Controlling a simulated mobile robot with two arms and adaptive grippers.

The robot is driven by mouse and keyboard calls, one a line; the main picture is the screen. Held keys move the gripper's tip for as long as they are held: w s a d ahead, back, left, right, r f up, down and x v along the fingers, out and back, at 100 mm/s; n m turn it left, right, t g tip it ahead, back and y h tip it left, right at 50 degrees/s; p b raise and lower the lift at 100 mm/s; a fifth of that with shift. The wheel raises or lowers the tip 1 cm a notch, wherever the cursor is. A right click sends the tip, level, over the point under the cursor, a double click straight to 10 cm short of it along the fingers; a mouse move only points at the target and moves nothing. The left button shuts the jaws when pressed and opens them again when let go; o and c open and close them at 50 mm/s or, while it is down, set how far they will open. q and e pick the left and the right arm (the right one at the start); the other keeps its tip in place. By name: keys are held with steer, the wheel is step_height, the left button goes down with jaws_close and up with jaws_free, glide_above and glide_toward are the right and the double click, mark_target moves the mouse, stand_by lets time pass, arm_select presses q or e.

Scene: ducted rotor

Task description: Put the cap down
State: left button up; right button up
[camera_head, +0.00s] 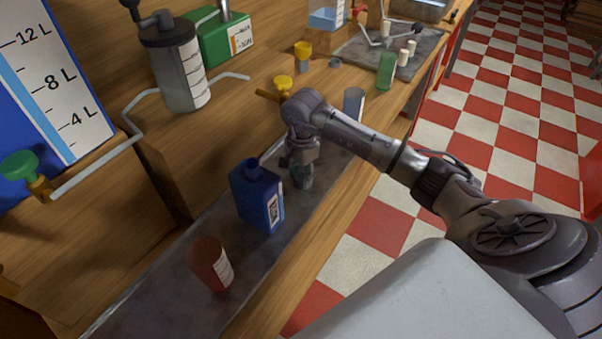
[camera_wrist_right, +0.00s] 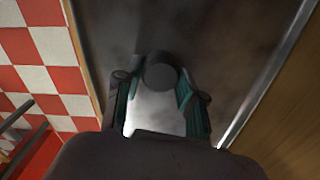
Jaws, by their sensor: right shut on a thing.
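My right gripper (camera_head: 302,180) is low over the grey mat (camera_head: 160,290), just right of the blue bottle (camera_head: 257,200). In the right wrist view my right gripper (camera_wrist_right: 157,88) is shut on a small dark round cap (camera_wrist_right: 160,74), which sits between the fingertips. The grey mat (camera_wrist_right: 215,40) lies beneath it; I cannot tell whether the cap touches it. The cap is hidden by the fingers in the head view. The blue bottle stands upright with a bare neck. My left gripper is not in view.
A red cup (camera_head: 211,264) stands on the mat near the front. A grey cup (camera_head: 353,103) and a green cup (camera_head: 386,70) stand beyond my right arm. A wooden step with a pipe (camera_head: 95,165) and containers runs along the left. Bare mat lies around the red cup.

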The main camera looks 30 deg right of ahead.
mark_target(302, 177)
steer(key=o, duration=0.7)
steer(key=shift+f, duration=0.1)
steer(key=shift+r, duration=0.5)
step_height(302, 177, up, 11)
steer(key=shift+s+r+b, duration=0.15)
steer(key=shift+r+b, duration=0.05)
steer(key=shift+b, duration=0.6)
steer(key=shift+f, duration=0.1)
